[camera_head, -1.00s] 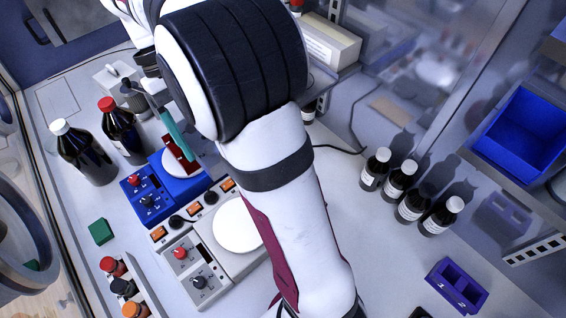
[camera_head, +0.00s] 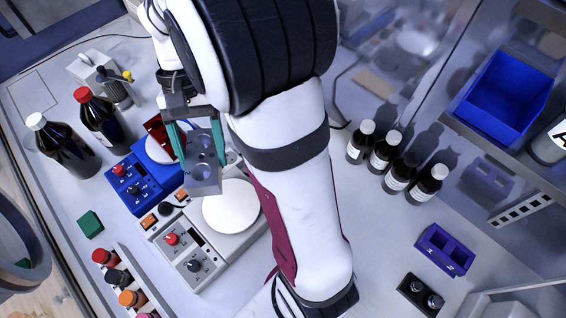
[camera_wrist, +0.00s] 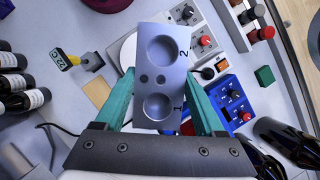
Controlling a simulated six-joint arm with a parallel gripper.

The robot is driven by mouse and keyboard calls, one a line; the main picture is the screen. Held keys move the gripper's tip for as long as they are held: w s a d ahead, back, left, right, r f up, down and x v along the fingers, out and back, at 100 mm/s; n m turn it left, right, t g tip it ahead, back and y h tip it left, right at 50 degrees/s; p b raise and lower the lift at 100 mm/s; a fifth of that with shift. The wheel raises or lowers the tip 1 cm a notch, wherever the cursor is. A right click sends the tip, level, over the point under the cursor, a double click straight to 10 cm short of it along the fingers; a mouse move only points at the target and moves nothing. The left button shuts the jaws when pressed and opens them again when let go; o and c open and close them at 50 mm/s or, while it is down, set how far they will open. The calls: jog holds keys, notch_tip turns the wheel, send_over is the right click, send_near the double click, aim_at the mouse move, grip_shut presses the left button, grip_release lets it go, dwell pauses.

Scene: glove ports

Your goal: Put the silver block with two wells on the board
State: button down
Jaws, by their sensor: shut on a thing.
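My gripper (camera_head: 200,150), with teal fingers, is shut on the silver block with two wells (camera_head: 205,174) and holds it up in the air. In the head view it hangs in front of the two stirrers. In the wrist view the silver block (camera_wrist: 160,78) sits between the teal fingers (camera_wrist: 158,105), its wells facing the camera and marked 1 and 2. A small tan rectangle (camera_wrist: 97,92), which may be the board, lies on the bench left of the block in the wrist view. In the head view my arm hides that area of bench.
A blue stirrer (camera_head: 137,189) and a grey stirrer (camera_head: 200,245) with a white plate stand below. Two dark bottles (camera_head: 61,147) are at left, several small bottles (camera_head: 395,170) at right. A purple block (camera_head: 444,251) and a black block (camera_head: 420,296) are at lower right.

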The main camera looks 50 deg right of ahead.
aim_at(221, 182)
jog(key=s+f+m+t, duration=0.1)
jog(key=m, duration=0.1)
jog(key=s+f+m+y, duration=0.1)
jog(key=s+f+m, duration=0.1)
jog(key=m, duration=0.1)
jog(key=s+f+m+t, duration=0.1)
jog(key=m, duration=0.2)
jog(key=shift+s+a+f+t+y, duration=0.2)
jog(key=shift+s+t+y, duration=0.1)
jog(key=shift+s+y, duration=0.1)
jog(key=shift+s+d+f+m+t, duration=0.2)
jog(key=shift+d+f+m, duration=0.15)
jog(key=shift+f+m, duration=0.2)
jog(key=shift+s+d+f+m+t, duration=0.1)
jog(key=shift+d+f+m+t, duration=0.1)
jog(key=shift+d+f+m, duration=0.35)
jog(key=w+d+f+m+t, duration=0.1)
jog(key=d+f+m, duration=0.15)
jog(key=d, duration=0.55)
jog(key=w+d+f+m+t, duration=0.1)
jog(key=w+d+f+m, duration=0.15)
jog(key=d, duration=0.65)
jog(key=shift+h, duration=0.3)
jog(key=f, duration=0.8)
jog(key=shift+s, duration=0.4)
grip_release()
jog(key=shift+f, duration=0.1)
jog(key=v, duration=1.2)
jog(key=shift+w, duration=0.1)
